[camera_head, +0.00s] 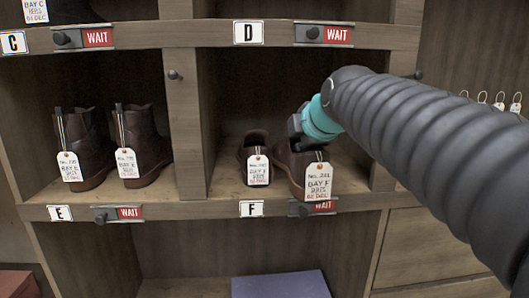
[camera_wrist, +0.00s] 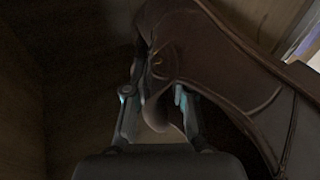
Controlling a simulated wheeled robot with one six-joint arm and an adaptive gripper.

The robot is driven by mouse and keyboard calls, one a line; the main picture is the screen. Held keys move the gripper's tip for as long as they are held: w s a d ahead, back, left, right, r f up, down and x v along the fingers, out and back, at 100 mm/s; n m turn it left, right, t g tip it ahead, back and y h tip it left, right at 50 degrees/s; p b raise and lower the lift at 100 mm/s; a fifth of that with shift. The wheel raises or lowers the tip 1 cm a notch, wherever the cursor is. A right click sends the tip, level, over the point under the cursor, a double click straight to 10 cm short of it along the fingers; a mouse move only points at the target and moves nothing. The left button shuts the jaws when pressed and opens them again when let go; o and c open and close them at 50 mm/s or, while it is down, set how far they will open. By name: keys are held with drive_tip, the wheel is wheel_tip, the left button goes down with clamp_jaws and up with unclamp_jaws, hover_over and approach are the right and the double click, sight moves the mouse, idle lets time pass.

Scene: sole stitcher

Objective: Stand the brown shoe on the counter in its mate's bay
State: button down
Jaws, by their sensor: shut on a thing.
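The brown shoe (camera_head: 297,166) is in the right part of bay F, with a white tag (camera_head: 319,182) reading Bay F hanging at its front. Its mate (camera_head: 252,147) stands to its left in the same bay, with its own tag (camera_head: 257,170). My gripper (camera_head: 297,132) reaches in from the right and is shut on the shoe's upper edge. In the wrist view the fingers (camera_wrist: 158,98) pinch the brown leather (camera_wrist: 215,60). The shoe looks roughly upright; I cannot tell whether its sole touches the bay floor.
Bay E (camera_head: 85,190) at left holds a pair of brown boots (camera_head: 143,145). A wooden divider (camera_head: 184,120) separates it from bay F. The shelf above carries bay D's label (camera_head: 249,32). Tags (camera_head: 499,101) hang on the right wall. A purple box (camera_head: 281,285) lies below.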

drive_tip(key=shift+w+d+f+p, duration=0.2)
drive_tip(key=shift+w+d+f, duration=0.5)
drive_tip(key=shift+w, duration=2.2)
drive_tip(key=shift+w+d+f+p, duration=0.3)
drive_tip(key=shift+w+d, duration=0.6)
drive_tip(key=shift+w, duration=1.95)
drive_tip(key=shift+w+d+f+p, duration=0.1)
drive_tip(key=shift+w+d+f, duration=0.65)
drive_tip(key=shift+w, duration=2.15)
drive_tip(key=shift+d, duration=0.1)
drive_tip(key=c, duration=1)
unclamp_jaws()
drive_tip(key=shift+v, duration=3.75)
drive_tip(key=shift+s, duration=0.1)
